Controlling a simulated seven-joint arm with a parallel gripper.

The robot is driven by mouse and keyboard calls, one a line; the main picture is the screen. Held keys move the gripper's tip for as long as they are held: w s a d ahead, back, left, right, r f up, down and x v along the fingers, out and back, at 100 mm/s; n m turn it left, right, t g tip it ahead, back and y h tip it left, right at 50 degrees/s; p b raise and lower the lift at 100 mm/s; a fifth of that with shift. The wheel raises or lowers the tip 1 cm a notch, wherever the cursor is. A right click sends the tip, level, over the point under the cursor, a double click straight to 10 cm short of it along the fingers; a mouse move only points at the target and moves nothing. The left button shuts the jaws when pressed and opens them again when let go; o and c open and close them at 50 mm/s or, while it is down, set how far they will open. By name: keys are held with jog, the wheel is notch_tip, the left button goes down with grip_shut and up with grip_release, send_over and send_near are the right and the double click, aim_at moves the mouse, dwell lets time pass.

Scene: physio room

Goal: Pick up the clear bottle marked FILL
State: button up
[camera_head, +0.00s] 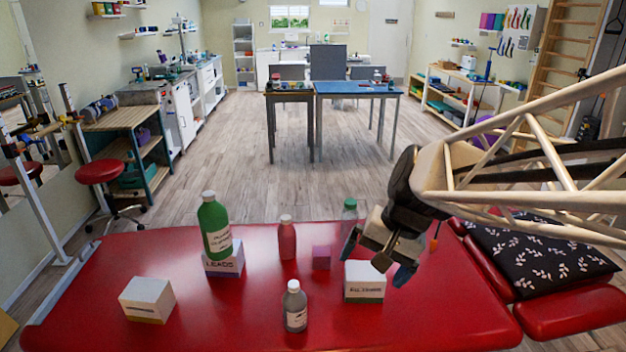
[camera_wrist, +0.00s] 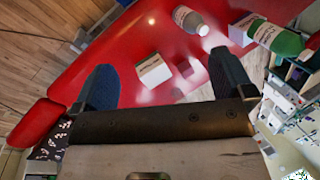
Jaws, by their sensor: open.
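A second see-through bottle (camera_head: 349,212) with a green cap stands further back, partly hidden by my gripper; no label can be read. My gripper (camera_head: 378,260) is open and empty, above and behind the white box at right, to the right of the front bottle.
A patterned black cushion (camera_head: 535,255) lies far right.

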jog(key=w+a+f+m+y, duration=0.1)
jog(key=w+f+m+y, duration=0.15)
jog(key=w, duration=0.55)
jog(key=w+a+f+m+y, duration=0.1)
jog(key=w+m+y, duration=0.2)
jog(key=w, duration=0.4)
jog(key=m+t+y, duration=0.4)
jog(key=m+t, duration=0.3)
jog(key=m, duration=0.4)
send_over(356, 220)
jog(key=s+a, duration=0.5)
jog(key=s, duration=0.8)
notch_tip(356, 220, down, 14)
jog(key=w+d+f+m+t+h, duration=0.1)
jog(key=w+d+f+m+t, duration=0.4)
jog(key=w+f, duration=0.5)
jog(key=d+f+m, duration=0.2)
jog(key=d+f, duration=0.1)
jog(key=shift+d+t+h, duration=0.2)
jog(key=shift+t+h, duration=0.15)
jog(key=shift+t, duration=0.05)
jog(key=shift+a, duration=0.1)
jog(key=shift+x, duration=1.2)
jog(key=shift+a, duration=0.1)
jog(key=shift+x, duration=2.55)
